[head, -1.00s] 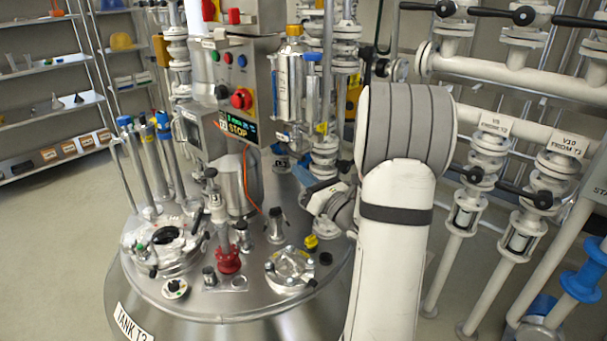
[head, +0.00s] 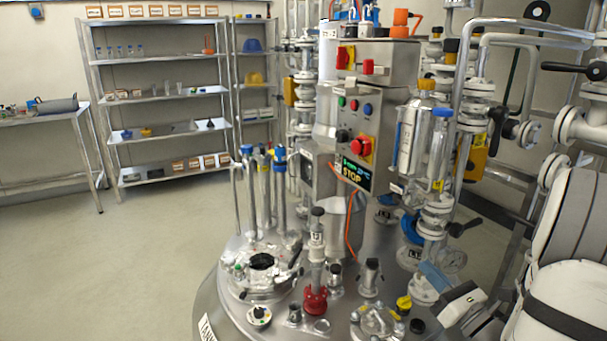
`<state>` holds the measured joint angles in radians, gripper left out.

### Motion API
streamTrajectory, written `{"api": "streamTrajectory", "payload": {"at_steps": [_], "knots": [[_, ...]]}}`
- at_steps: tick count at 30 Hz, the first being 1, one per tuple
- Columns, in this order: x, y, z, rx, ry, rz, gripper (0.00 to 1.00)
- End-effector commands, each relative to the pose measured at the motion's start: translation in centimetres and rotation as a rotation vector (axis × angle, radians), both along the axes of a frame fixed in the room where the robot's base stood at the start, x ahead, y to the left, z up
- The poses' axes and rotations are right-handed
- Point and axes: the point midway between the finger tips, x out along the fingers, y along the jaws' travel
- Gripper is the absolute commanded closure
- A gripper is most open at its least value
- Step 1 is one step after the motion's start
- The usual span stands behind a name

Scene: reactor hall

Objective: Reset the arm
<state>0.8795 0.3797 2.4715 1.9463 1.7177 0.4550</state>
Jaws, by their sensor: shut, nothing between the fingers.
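My white arm with a grey ribbed cover (head: 568,235) fills the lower right corner of the head view, to the right of the steel tank (head: 225,310). Its outer end is hidden or outside the picture, and I see no gripper fingers. A white and blue part (head: 455,300) shows beside the arm over the tank's right side; I cannot tell whether it belongs to the arm or to the tank fittings.
On the tank stand a control box (head: 365,120) reading STOP, a red-based valve (head: 316,300), blue-capped tubes (head: 263,195) and a yellow cap (head: 403,303). Pipes and valves (head: 585,125) crowd the right. Shelves (head: 165,95) stand at the back left. The floor (head: 110,260) at left is clear.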

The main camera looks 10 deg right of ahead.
Motion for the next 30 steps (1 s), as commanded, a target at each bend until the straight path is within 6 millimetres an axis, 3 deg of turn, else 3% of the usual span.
{"api": "streamTrajectory", "payload": {"at_steps": [5, 6, 9, 13, 17, 21, 27, 30], "knots": [[-0.7, 10.0, 3.7, -0.26, 0.042, 0.338, 1.0], [-1.6, 12.7, 4.3, -0.351, 0.05, 0.438, 1.0], [-4.6, 18.2, 5.1, -0.598, 0.048, 0.679, 1.0], [-9.2, 22.3, 5.4, -0.949, 0.003, 0.964, 1.0], [-13.2, 23.3, 5.9, -1.33, -0.096, 1.211, 1.0], [-15.7, 21.9, 7.4, -1.763, -0.264, 1.421, 1.0], [-15.8, 19.2, 10.9, -2.281, -0.532, 1.575, 1.0], [-15.3, 18.4, 12.3, -2.436, -0.623, 1.6, 1.0]]}}
